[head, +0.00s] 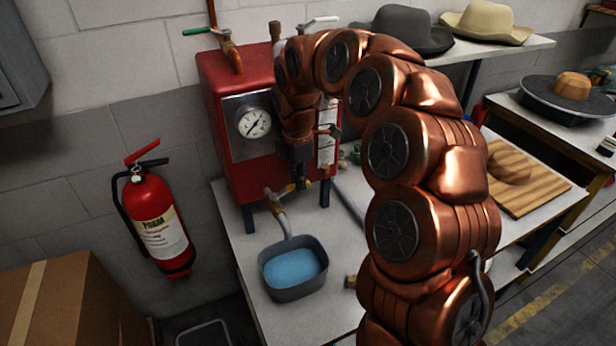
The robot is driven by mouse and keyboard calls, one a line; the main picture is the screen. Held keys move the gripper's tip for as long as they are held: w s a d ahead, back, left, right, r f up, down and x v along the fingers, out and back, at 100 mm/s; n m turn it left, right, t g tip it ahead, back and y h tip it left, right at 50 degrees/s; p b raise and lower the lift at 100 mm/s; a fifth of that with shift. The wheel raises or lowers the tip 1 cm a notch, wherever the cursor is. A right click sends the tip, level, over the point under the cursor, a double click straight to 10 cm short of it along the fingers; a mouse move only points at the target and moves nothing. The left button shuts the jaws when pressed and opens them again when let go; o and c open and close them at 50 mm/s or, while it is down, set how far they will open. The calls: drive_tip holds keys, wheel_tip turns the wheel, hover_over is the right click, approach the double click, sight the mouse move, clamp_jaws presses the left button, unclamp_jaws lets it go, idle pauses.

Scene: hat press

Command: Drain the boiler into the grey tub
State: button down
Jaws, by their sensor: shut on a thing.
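The boiler (240,85) is a red box with a round gauge (254,123) on its front. Low on its front is a drain valve (274,194) with a yellow lever (301,185). A short spout (283,218) bends down from the valve to the grey tub (277,294). The tub stands on the white bench below and holds blue liquid. My gripper (299,178) points down in front of the boiler, shut on the yellow lever. My gripper and arm hide much of the lever and the boiler's right side.
A green-handled valve (197,31) sits above the boiler. Hats (400,28) lie on a shelf behind my arm. The bench (255,235) has some bare room around the tub.

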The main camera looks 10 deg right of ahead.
drive_tip(key=shift+a, duration=0.1)
idle(0.3)
drive_tip(key=c, duration=1.1)
unclamp_jaws()
drive_tip(key=shift+w, duration=0.1)
wheel_tip(320, 180, up, 7)
drive_tip(key=shift+r, duration=0.25)
